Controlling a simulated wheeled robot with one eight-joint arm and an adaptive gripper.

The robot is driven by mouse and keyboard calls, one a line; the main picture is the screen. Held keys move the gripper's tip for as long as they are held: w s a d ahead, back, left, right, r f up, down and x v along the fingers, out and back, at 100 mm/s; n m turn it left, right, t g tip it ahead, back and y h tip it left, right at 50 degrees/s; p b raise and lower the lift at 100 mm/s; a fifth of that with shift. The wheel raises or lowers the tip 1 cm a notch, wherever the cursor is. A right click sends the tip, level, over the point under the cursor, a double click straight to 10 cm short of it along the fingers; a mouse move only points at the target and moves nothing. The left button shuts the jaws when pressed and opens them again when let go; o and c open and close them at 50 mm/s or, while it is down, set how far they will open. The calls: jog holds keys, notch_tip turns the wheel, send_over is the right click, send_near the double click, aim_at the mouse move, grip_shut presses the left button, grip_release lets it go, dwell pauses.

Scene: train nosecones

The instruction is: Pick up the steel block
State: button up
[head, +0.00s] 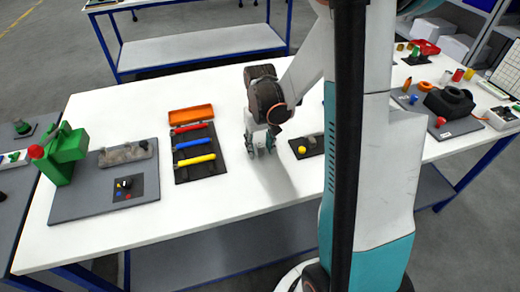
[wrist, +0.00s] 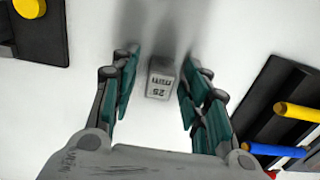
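The steel block (wrist: 160,79) is a small grey block with "25 mm" lettering, upside down in the wrist view, on the white table. My gripper (wrist: 160,58) is open, with one teal-padded finger on each side of the block. Gaps show between the block and both fingers, and nothing is held. In the head view my gripper (head: 262,148) points down close to the tabletop. There the block is mostly hidden by the fingers and too small to make out.
Left of my gripper lies a dark board (head: 207,172) with red, blue and yellow handles, and an orange tray (head: 191,114) behind it. To its right is a dark plate (head: 313,141) with a yellow knob (head: 302,149). The white table (head: 240,200) is clear in front.

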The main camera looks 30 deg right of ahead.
aim_at(260, 145)
grip_shut()
notch_tip(260, 145, up, 20)
jog(key=p, duration=0.7)
